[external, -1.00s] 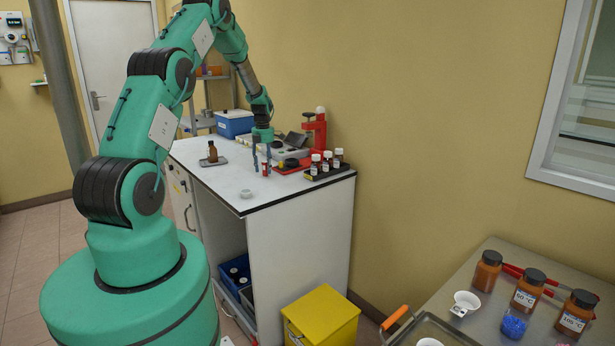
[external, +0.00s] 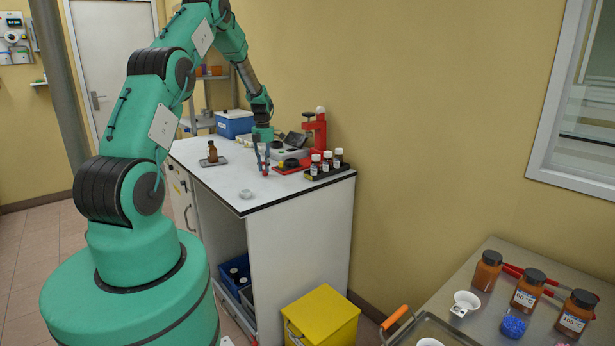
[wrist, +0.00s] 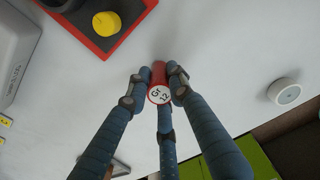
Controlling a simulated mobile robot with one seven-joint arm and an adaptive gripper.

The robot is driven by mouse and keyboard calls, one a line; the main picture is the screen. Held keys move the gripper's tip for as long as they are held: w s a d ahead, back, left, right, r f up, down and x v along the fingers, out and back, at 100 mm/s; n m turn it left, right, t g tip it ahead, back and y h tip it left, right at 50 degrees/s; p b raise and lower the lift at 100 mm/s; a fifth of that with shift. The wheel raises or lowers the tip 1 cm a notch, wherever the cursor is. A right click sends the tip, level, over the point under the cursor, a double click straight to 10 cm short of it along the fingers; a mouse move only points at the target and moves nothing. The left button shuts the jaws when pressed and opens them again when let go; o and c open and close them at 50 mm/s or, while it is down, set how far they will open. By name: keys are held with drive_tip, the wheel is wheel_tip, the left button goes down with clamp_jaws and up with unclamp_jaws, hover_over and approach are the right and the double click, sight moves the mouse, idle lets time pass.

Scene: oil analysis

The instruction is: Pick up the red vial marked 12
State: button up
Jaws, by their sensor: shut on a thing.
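The red vial (wrist: 158,76) has a white round cap (wrist: 160,95) marked "Gr 12" in the wrist view. My gripper (wrist: 160,88) is shut on it, with blue fingers on both sides and a third finger below it in the picture. In the external view my gripper (external: 264,170) is at the bench top, and the red vial (external: 265,172) shows only as a small red patch between the fingers. I cannot tell whether the vial touches the bench.
A red-based device (wrist: 108,30) with a yellow knob stands near the gripper. A small white round piece (wrist: 284,92) lies on the bench (external: 215,183). A black rack (external: 327,170) with several white-capped bottles is to the right. A brown bottle (external: 212,153) stands on a tray to the left.

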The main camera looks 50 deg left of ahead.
drive_tip(key=shift+r, duration=0.7)
wheel_tip(320, 180, up, 2)
drive_tip(key=shift+r+p, duration=0.1)
drive_tip(key=shift+p, duration=0.3)
drive_tip(key=s+d, duration=0.5)
drive_tip(key=s, duration=0.2)
drive_tip(key=s+d+r+p, duration=0.1)
drive_tip(key=s+d, duration=0.2)
drive_tip(key=s, duration=0.1)
drive_tip(key=shift+s+d, duration=0.25)
drive_tip(key=shift+d, duration=0.05)
drive_tip(key=shift+s+d, duration=0.5)
drive_tip(key=shift+s, duration=0.15)
drive_tip(key=shift+s, duration=0.1)
